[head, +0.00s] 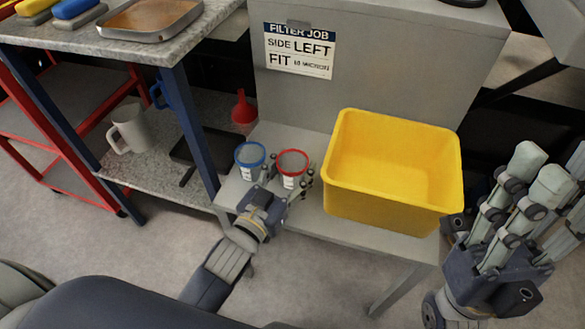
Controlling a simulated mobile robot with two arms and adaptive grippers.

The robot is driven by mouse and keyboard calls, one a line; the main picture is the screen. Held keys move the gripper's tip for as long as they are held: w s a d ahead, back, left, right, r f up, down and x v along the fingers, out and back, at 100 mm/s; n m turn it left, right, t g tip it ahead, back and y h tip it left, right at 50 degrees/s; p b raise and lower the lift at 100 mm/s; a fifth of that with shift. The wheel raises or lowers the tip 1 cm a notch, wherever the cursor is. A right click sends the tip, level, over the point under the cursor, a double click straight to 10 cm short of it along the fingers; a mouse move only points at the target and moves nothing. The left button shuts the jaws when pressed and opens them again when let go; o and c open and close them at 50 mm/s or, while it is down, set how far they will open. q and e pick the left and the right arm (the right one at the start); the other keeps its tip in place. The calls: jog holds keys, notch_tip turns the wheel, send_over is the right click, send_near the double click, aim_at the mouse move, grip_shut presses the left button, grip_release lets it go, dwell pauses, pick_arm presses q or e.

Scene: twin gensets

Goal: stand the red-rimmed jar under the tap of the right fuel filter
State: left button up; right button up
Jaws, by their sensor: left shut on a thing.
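The red-rimmed jar (291,163) is a clear jar with a white label, upright at the low grey bench. My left gripper (289,182) is shut on it from the front, with fingers on both sides of the jar. A blue-rimmed jar (250,157) stands just to its left, close to the gripper. I cannot tell whether the red-rimmed jar's base touches the bench. My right gripper (537,185) is at the right edge, open and empty, its fingers spread and pointing up. The right fuel filter and its tap are not in view.
A yellow bin (390,205) stands on the bench (312,218) right of the jars. Behind is a grey panel with a sign reading "SIDE LEFT" (299,50). A table with a tray (150,18), a pitcher (130,128) and a red funnel (243,110) are at left.

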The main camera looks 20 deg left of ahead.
pick_arm(q)
jog(key=shift+f, duration=0.15)
jog(key=o, duration=0.8)
jog(key=shift+c, duration=0.2)
